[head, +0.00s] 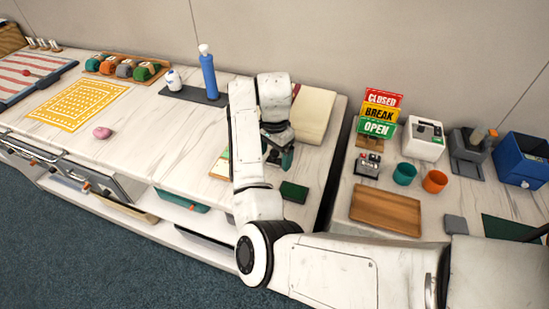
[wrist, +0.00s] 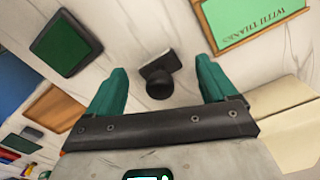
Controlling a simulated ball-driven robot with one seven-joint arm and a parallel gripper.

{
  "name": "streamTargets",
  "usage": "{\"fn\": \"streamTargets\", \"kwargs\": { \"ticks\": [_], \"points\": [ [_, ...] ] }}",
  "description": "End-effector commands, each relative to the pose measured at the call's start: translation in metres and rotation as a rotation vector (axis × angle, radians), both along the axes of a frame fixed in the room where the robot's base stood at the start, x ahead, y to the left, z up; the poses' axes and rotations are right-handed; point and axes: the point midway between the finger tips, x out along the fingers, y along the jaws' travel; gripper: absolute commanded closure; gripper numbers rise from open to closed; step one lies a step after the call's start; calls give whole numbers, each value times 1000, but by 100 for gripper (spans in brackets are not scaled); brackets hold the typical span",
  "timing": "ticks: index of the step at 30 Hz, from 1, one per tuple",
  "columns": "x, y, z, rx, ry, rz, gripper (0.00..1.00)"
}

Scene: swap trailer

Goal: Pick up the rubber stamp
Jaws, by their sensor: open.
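The rubber stamp, black with a round knob handle (wrist: 160,82) and a rectangular base, stands on the pale marble top in the wrist view. My gripper (wrist: 161,66) is open, with its two green fingers apart on either side of the stamp in the picture. Nothing is between the fingers' pads in their grip, and I cannot tell how far above the stamp they are. In the head view my gripper (head: 281,157) points down over the counter, and my arm and gripper hide the stamp.
A dark green ink pad (head: 293,191) lies near the counter's front edge; it also shows in the wrist view (wrist: 65,45). A dark gap separates the right counter.

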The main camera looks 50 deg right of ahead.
Motion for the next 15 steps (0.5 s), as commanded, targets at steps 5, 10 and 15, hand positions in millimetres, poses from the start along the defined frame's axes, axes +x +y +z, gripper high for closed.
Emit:
{"fn": "streamTargets", "kwargs": {
  "ticks": [5, 10, 15],
  "points": [
    [0, 0, 0, 0, 0, 0, 28],
    [0, 0, 0, 0, 0, 0, 45],
    [0, 0, 0, 0, 0, 0, 61]
  ]
}}
